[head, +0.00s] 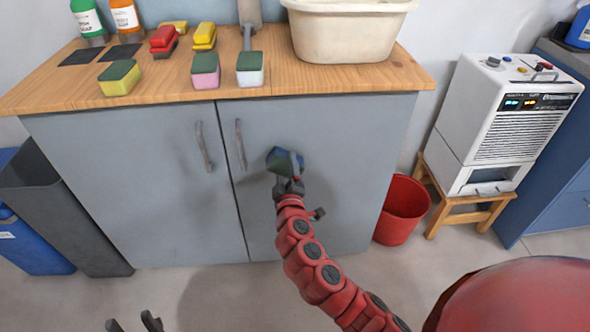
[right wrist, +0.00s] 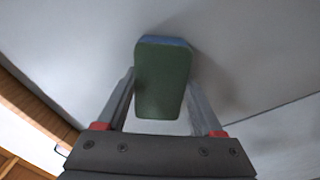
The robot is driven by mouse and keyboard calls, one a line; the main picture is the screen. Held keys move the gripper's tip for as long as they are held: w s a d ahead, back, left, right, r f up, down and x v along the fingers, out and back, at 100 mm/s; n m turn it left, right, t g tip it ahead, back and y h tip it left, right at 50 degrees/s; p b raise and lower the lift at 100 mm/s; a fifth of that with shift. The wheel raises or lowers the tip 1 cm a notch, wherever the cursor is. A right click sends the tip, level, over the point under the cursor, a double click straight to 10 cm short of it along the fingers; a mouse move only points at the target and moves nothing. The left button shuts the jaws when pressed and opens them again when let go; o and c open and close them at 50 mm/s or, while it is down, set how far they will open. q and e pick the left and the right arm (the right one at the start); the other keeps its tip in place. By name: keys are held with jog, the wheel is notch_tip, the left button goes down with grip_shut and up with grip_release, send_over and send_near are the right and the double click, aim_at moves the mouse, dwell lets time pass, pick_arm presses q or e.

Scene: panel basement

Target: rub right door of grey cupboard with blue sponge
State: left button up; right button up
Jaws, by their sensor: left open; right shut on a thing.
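The grey cupboard (head: 130,160) stands under a wooden worktop, with both doors shut. Its right door (head: 340,150) has a vertical handle (head: 240,145) near its left edge. My right gripper (head: 287,172) is shut on the blue sponge (head: 279,157), in front of this door and right of the handle. In the right wrist view the sponge (right wrist: 162,82) sits between the fingers, green side towards me, blue layer towards the door (right wrist: 70,50). It is at or very near the door surface; exact contact is hidden. My left gripper (head: 134,325) is open and empty at the bottom edge.
Several other sponges (head: 120,77), soap bottles and a cream basin (head: 345,30) are on the worktop (head: 300,75). A red bucket (head: 402,210) stands right of the cupboard, beside a stool (head: 465,205) bearing a white machine (head: 500,115).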

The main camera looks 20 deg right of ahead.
aim_at(282, 170)
jog(key=shift+w+a, duration=0.2)
jog(key=shift+a, duration=0.45)
jog(key=shift+s, duration=0.1)
jog(key=shift+b+v, duration=0.5)
jog(key=shift+v, duration=2.4)
jog(key=b+v, duration=0.1)
jog(key=v, duration=0.2)
